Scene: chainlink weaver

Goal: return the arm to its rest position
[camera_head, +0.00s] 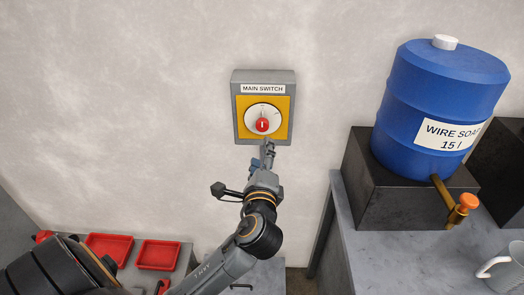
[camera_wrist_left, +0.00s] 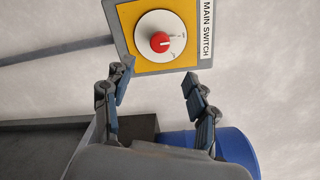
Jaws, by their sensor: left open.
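My left gripper (camera_head: 267,152) is just below the main switch box in the head view. In the left wrist view its two fingers (camera_wrist_left: 158,82) are spread apart with nothing between them. The main switch (camera_head: 262,108) is a grey wall box with a yellow plate and a white dial. Its red knob (camera_head: 262,125) shows clear of the fingers, and it also shows in the left wrist view (camera_wrist_left: 160,42). The fingertips appear near the plate's lower edge; I cannot tell whether they touch it. My right gripper is not in view.
A blue wire soap barrel (camera_head: 420,105) with a brass tap (camera_head: 455,205) stands on a dark block (camera_head: 365,180) on the grey bench (camera_head: 375,265) at right. A mug (camera_head: 505,268) is at the bench's right. Red trays (camera_head: 158,254) lie at lower left. The wall around the switch is clear.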

